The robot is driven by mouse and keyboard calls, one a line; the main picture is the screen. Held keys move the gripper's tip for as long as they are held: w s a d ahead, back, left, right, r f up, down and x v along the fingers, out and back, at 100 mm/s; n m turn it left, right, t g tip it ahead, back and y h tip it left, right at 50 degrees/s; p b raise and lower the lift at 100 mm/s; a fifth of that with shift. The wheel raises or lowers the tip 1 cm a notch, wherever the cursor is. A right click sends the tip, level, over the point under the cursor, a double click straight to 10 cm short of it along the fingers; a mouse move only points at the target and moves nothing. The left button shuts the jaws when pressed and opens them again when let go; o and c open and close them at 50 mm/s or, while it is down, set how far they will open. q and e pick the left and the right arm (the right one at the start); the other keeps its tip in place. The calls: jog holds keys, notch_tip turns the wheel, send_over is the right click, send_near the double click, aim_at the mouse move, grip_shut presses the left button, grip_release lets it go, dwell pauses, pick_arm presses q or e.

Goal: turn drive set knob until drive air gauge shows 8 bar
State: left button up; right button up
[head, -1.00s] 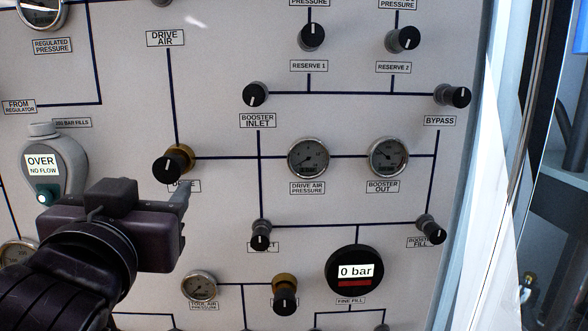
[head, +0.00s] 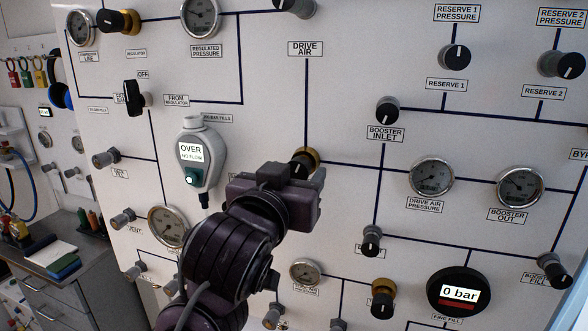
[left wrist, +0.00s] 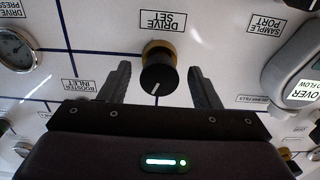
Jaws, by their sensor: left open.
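The drive set knob (left wrist: 158,75) is black with a brass collar and a white pointer line. In the left wrist view it sits between the two spread fingers of my left gripper (left wrist: 158,88), with a gap on each side. In the head view the knob (head: 304,160) is mostly hidden behind my left gripper (head: 312,178). The drive air pressure gauge (head: 431,177) is a round dial right of the knob. Its needle is too small to read surely. My right gripper is not in view.
Other black knobs, such as the booster inlet knob (head: 387,110), stand out from the panel. A grey "OVER NO FLOW" unit (head: 200,155) hangs left of my gripper. A digital gauge (head: 459,293) reads 0 bar. A grey cabinet (head: 60,275) stands at the lower left.

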pick_arm(q)
jog(key=c, duration=1)
jog(key=shift+m, duration=0.3)
jog(key=m, duration=0.3)
jog(key=shift+m, duration=0.4)
jog(key=m, duration=0.3)
jog(key=shift+a, duration=0.1)
jog(key=m, duration=0.5)
jog(key=shift+r, duration=0.1)
jog(key=shift+m, duration=1.7)
